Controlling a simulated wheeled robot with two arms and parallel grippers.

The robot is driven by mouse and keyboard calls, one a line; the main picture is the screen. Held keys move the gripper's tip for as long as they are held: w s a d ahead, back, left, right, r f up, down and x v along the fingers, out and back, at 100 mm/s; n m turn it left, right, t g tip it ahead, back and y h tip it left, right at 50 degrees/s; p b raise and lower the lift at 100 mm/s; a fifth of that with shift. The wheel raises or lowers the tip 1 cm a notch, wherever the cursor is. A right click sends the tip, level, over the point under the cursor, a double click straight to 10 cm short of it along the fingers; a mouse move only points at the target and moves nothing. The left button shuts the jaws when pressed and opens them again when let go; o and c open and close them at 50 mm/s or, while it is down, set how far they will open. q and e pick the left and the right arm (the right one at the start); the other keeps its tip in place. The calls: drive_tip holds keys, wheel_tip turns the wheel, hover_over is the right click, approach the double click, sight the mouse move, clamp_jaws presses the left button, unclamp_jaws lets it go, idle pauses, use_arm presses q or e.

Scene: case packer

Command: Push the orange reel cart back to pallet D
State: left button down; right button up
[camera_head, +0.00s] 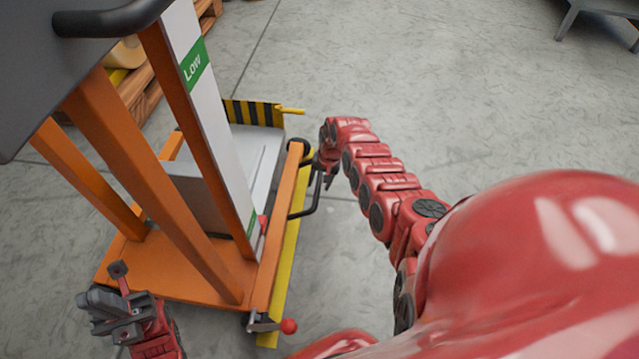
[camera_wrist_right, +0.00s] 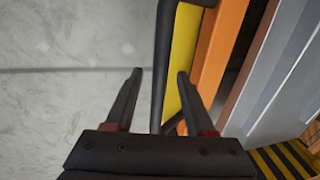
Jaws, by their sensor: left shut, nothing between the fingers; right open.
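The orange reel cart (camera_head: 250,268) fills the left of the head view, with orange posts, an orange base and a yellow strip along its right side. A black bar handle (camera_head: 311,199) sticks out from that side; it also shows in the right wrist view (camera_wrist_right: 162,60). My right gripper (camera_head: 328,178) is open at this handle. My left gripper (camera_head: 100,302) is shut and empty beside the cart's near left corner. Pallet D cannot be identified by a label.
A wooden pallet (camera_head: 140,88) stands behind the cart at upper left. A white column with a green "Low" label (camera_head: 194,64) and a black-yellow striped plate (camera_head: 252,113) are at the cart. A red-knobbed lever (camera_head: 288,326) juts near its front.

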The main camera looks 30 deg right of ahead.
clamp_jaws()
idle(1.4)
